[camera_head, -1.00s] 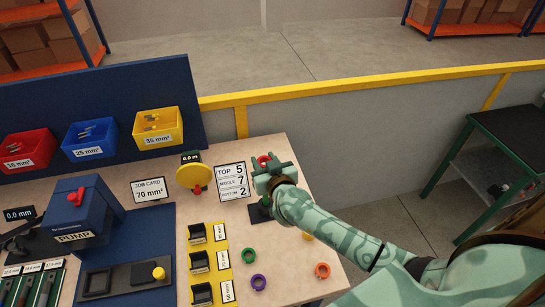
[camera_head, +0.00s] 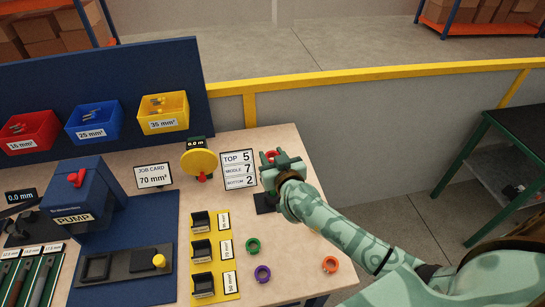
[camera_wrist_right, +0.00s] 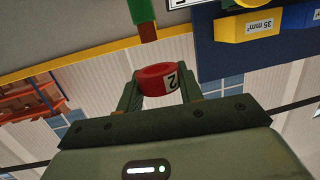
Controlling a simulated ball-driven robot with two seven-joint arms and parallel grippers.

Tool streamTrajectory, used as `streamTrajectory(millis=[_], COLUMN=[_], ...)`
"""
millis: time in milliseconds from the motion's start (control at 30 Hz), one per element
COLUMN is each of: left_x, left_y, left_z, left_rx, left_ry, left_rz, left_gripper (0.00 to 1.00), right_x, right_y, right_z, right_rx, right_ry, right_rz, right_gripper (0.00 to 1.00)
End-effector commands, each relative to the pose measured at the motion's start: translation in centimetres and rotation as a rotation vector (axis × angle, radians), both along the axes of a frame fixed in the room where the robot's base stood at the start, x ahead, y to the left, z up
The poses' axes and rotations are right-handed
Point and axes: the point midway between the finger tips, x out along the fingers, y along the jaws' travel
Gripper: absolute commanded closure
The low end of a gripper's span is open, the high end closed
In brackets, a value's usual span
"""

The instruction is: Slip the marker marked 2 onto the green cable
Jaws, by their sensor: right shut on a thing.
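The red ring-shaped marker marked 2 (camera_wrist_right: 157,78) is held between the fingers of my right gripper (camera_wrist_right: 158,90) in the right wrist view. It also shows as a small red ring (camera_head: 272,155) in the head view. The right gripper (camera_head: 279,163) is beside the number card, above the table's right part. The green cable (camera_wrist_right: 140,12) hangs in from the top of the wrist view, its copper end (camera_wrist_right: 148,33) toward the marker, with a gap between them in the picture. In the head view I cannot make out the cable. My left gripper is not in view.
The number card (camera_head: 238,168) reads top 5, middle 7, bottom 2. A black base (camera_head: 265,203) stands under the gripper. Green (camera_head: 253,247), purple (camera_head: 262,274) and orange (camera_head: 330,264) rings lie on the table. A yellow tray (camera_head: 226,280) and the pump (camera_head: 85,205) stand left.

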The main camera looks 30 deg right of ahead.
Motion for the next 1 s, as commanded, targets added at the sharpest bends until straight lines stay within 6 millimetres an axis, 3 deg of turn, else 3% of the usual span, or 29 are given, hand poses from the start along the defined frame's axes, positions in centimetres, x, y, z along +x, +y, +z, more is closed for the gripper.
streamTrajectory(millis=[167,1000], left_x=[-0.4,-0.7], left_y=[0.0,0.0], left_z=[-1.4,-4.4], left_rx=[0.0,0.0], left_ry=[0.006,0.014], left_rz=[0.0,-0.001], left_gripper=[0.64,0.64], right_x=[0.0,0.0], right_y=[0.0,0.0], right_z=[-1.1,-6.0], right_rx=[0.0,-0.001], right_ry=[0.0,0.0], right_rz=[0.0,0.0], right_gripper=[0.85,0.85])
